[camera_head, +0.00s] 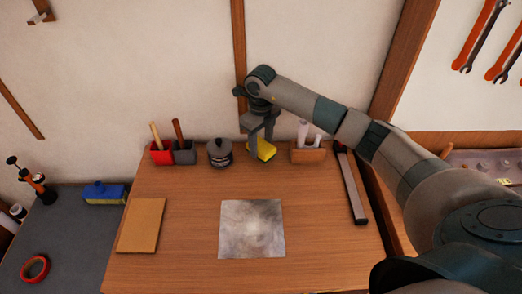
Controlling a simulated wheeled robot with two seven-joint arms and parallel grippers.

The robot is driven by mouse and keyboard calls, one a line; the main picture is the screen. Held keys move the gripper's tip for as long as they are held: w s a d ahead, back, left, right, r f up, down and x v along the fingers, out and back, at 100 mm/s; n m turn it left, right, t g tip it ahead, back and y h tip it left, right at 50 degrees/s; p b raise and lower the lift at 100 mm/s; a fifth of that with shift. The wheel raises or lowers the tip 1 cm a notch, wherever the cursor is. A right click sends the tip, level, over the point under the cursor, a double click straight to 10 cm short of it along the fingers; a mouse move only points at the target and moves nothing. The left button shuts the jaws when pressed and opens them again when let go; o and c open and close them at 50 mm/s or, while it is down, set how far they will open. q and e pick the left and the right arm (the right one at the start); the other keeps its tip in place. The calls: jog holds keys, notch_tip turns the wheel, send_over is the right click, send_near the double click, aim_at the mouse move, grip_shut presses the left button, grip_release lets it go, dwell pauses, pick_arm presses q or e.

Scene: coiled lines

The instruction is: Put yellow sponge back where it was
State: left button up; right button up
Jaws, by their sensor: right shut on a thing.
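The yellow sponge (266,151) is near the back edge of the wooden table, between a dark round lidded pot and a wooden holder. My right gripper (260,146) points down and is shut on the sponge, its fingers hiding part of it. I cannot tell whether the sponge touches the table. My left gripper does not show.
The dark pot (220,152) stands close on the left, with red and grey holders (172,152) beyond. The wooden holder (308,153) with white bottles is close on the right. A grey patterned sheet (251,229) and tan board (141,226) lie in front. A long dark bar (351,187) lies right.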

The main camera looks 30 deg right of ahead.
aim_at(261, 145)
notch_tip(261, 145, down, 3)
jog(key=shift+r+p, duration=0.1)
jog(key=shift+p, duration=0.7)
jog(key=shift+f, duration=0.25)
jog(key=shift+f, duration=0.15)
jog(key=o, duration=1)
